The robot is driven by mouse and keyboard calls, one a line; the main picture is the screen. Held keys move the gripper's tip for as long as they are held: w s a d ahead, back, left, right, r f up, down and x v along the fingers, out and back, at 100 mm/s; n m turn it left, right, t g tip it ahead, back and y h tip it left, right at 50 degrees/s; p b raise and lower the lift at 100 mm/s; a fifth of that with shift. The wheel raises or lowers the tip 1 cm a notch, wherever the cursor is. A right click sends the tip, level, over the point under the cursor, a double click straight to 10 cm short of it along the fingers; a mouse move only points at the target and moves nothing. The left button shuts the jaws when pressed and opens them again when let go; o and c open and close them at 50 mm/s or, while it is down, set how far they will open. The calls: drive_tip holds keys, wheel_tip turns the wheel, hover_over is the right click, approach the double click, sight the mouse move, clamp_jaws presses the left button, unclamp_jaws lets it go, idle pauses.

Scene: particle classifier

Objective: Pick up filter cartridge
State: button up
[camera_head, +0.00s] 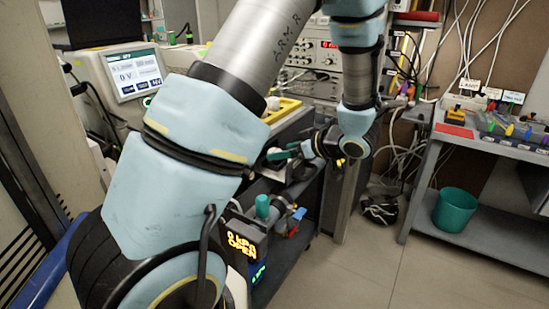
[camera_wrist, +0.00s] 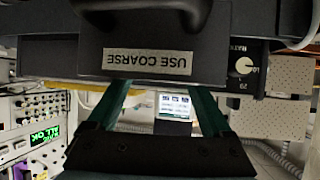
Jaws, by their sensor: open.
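No part in view is clearly marked as the filter cartridge. In the wrist view, a dark grey block (camera_wrist: 225,60) with a dark loop handle (camera_wrist: 143,8) and an upside-down "USE COARSE" label spans the top. I cannot tell whether it is the cartridge or its housing. My gripper (camera_wrist: 161,88) is open, its two green fingers wide apart below the label. Nothing shows gripped; the fingertips meet the block's lower edge in the picture, and contact is unclear. In the head view my gripper (camera_head: 280,154) is beside the dark cart, partly hidden by my arm.
A dark cart (camera_head: 285,262) carries a teal-topped cylinder (camera_head: 262,206) and a display (camera_head: 243,243) reading "0 kPa OPEN". A touchscreen instrument (camera_head: 136,74) stands at left. A grey bench (camera_head: 447,132) stands at right, a green bin (camera_head: 455,210) on its lower shelf.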

drive_tip(key=shift+x, duration=1.5)
drive_tip(key=shift+c, duration=0.2)
clamp_jaws()
